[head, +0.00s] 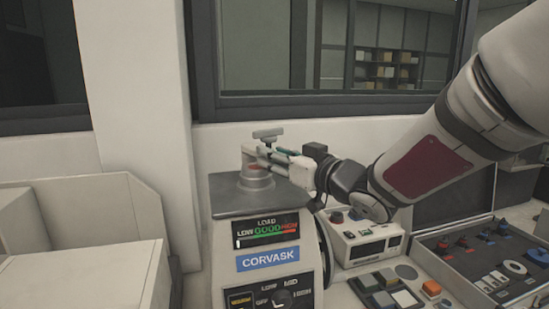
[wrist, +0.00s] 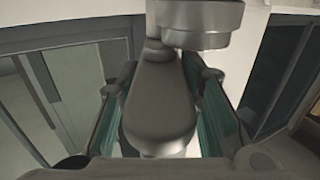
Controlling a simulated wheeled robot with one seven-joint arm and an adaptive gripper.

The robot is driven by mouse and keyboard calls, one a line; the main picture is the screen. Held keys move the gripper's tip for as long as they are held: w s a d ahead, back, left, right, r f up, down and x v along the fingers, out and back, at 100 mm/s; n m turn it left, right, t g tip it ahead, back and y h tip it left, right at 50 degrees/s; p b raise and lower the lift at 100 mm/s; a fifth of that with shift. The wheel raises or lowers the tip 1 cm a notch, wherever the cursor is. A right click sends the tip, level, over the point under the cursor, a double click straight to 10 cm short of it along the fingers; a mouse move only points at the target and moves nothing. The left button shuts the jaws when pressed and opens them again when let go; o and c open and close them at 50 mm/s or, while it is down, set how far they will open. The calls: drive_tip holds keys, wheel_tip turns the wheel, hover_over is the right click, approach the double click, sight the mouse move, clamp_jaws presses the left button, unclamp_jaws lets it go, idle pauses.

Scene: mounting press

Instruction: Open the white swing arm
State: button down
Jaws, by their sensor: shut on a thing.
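The mounting press (head: 262,235) has a grey top, a load display and a blue CORVASK label. The white swing arm (head: 249,152) is above a round collar (head: 257,178) on the press top, with a flat knob (head: 268,132) over it. My gripper (head: 262,154) reaches in from the right at the swing arm's height. In the wrist view, the swing arm (wrist: 162,95) lies lengthwise between my two green-padded fingers (wrist: 165,105), which are shut on it. A round metal part (wrist: 195,22) shows at the top of that view. The fingertips partly hide the swing arm in the head view.
A white instrument box (head: 365,240) stands right of the press. A button pad (head: 385,290) and an open case of small parts (head: 485,260) lie farther right. White boxes (head: 85,270) fill the left. A wall and windows stand behind.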

drive_tip(key=shift+r, duration=0.2)
drive_tip(key=c, duration=1.1)
unclamp_jaws()
drive_tip(key=shift+f, duration=0.1)
drive_tip(key=shift+s, duration=0.1)
drive_tip(key=v, duration=1.2)
